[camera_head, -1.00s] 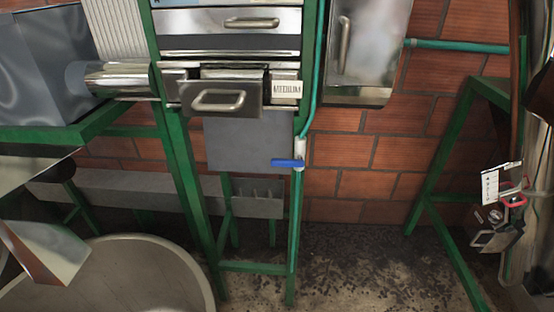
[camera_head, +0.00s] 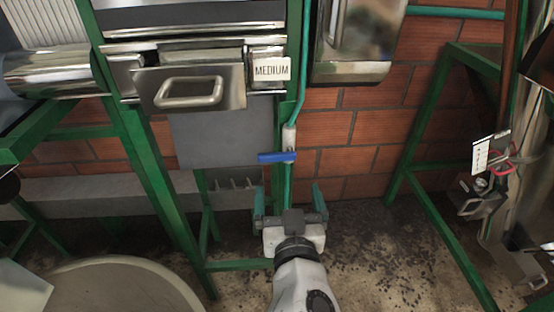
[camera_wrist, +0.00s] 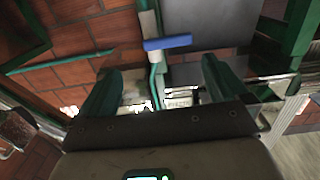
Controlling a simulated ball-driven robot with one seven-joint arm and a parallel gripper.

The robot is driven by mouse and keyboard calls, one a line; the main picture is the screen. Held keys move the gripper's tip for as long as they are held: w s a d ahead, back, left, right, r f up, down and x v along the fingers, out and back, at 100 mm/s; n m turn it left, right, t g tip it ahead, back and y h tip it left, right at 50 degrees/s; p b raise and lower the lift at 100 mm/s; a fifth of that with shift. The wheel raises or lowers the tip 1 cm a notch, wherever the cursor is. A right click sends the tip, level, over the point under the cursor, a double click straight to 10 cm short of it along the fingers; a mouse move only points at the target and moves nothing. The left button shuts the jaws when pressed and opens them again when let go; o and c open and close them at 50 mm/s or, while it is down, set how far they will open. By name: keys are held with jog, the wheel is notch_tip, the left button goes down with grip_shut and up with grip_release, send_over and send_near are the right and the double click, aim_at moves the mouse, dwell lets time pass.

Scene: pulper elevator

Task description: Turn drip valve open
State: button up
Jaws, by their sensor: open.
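The drip valve has a blue lever handle (camera_head: 277,157) on a white fitting (camera_head: 289,137) in a thin green vertical pipe. The lever lies roughly crosswise to the pipe, pointing left in the head view. My gripper (camera_head: 288,192) is open and empty, below the valve, with its two teal fingers spread on either side of the pipe in the picture. In the wrist view the blue handle (camera_wrist: 167,42) shows ahead of the open fingers (camera_wrist: 163,76), between them and apart from them. The exact depth gap cannot be told.
Above left is a metal machine on a green frame with a drawer handle (camera_head: 190,92) and a MEDIUM label (camera_head: 271,70). A metal box (camera_head: 357,42) hangs right of the pipe. A round basin (camera_head: 120,290) stands low left. A green stand (camera_head: 420,140) is at right.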

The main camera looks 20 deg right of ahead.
aim_at(278, 156)
jog(key=shift+t, duration=0.3)
jog(key=x, duration=0.3)
jog(key=p+x, duration=0.1)
jog(key=x, duration=0.3)
jog(key=a+p+x, duration=0.1)
jog(key=x, duration=0.2)
jog(key=shift+w+d+r, duration=0.1)
jog(key=shift+w+r, duration=0.25)
jog(key=shift+w, duration=0.05)
jog(key=c, duration=1.2)
